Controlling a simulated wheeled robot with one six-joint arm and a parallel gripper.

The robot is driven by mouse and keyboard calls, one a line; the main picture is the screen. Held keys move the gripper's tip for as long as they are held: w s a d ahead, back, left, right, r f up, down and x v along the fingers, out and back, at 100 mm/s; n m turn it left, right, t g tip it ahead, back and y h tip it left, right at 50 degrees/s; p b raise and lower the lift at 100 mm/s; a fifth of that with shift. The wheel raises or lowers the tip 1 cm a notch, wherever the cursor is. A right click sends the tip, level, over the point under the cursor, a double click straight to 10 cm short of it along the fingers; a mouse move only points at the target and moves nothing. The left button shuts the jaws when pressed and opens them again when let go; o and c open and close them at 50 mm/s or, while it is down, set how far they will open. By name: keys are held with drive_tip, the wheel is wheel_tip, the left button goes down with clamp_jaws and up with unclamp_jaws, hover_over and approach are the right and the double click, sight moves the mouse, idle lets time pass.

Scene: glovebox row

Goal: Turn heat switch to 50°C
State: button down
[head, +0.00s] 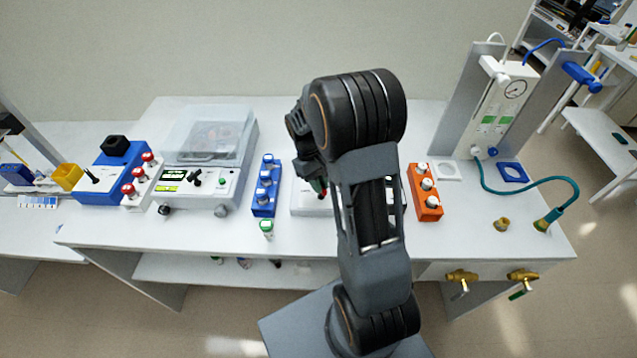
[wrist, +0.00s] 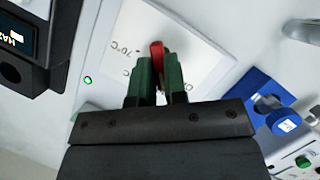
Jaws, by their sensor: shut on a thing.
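The heat switch (wrist: 157,56) shows in the wrist view as a red lever on a white panel (wrist: 196,55). A printed "70°C" mark lies to the left of the lever, and other marks on the panel are partly hidden. My gripper (wrist: 160,75) has green fingers shut on the red lever. I cannot tell which temperature the lever points at. In the head view my gripper (head: 318,188) is low over the white box (head: 306,200), mostly hidden behind my arm.
A blue vial rack (head: 266,192) stands left of the white box and an orange rack (head: 425,198) right of it. A lidded centrifuge-like device (head: 200,190) stands further left. A green light (wrist: 88,79) shows on the white box.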

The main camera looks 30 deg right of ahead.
drive_tip(key=shift+d+m+y, duration=0.1)
drive_tip(key=shift+m+y, duration=0.5)
drive_tip(key=shift+m, duration=1)
drive_tip(key=c, duration=1.2)
unclamp_jaws()
drive_tip(key=shift+o, duration=0.2)
drive_tip(key=shift+w+r, duration=0.1)
drive_tip(key=v, duration=1.3)
drive_tip(key=shift+r+b, duration=0.3)
drive_tip(key=shift+b, duration=0.15)
drive_tip(key=shift+d, duration=0.15)
drive_tip(key=shift+w, duration=0.1)
